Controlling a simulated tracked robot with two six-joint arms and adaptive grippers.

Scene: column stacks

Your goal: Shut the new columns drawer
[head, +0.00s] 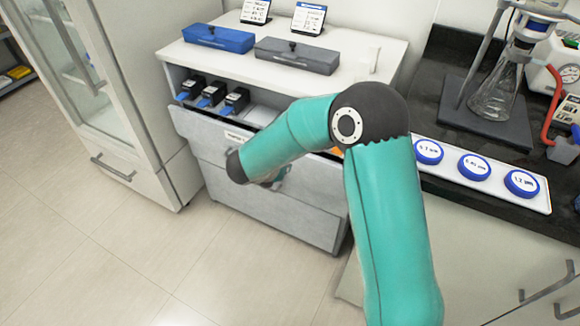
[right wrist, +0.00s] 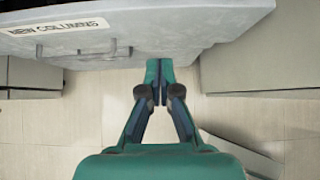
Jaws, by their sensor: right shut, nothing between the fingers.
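The new columns drawer (head: 200,128) is the upper drawer of the white cabinet and stands pulled out, with black and blue column boxes (head: 210,93) in its left part. Its grey front with the "NEW COLUMNS" label (right wrist: 55,27) and a metal handle (right wrist: 90,52) fills the top of the right wrist view. My right gripper (right wrist: 158,70) is shut and empty, its tips at the drawer front by the handle's right end; I cannot tell whether they touch. In the head view, my right arm hides part of the drawer and most of the gripper. My left gripper is not in view.
A lower drawer (head: 290,215) sits beneath. A blue case (head: 219,39) and a grey case (head: 297,55) lie on the cabinet top. A glass-door cabinet (head: 120,90) stands at left; a dark counter (head: 430,110) with a flask is at right. The floor in front is clear.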

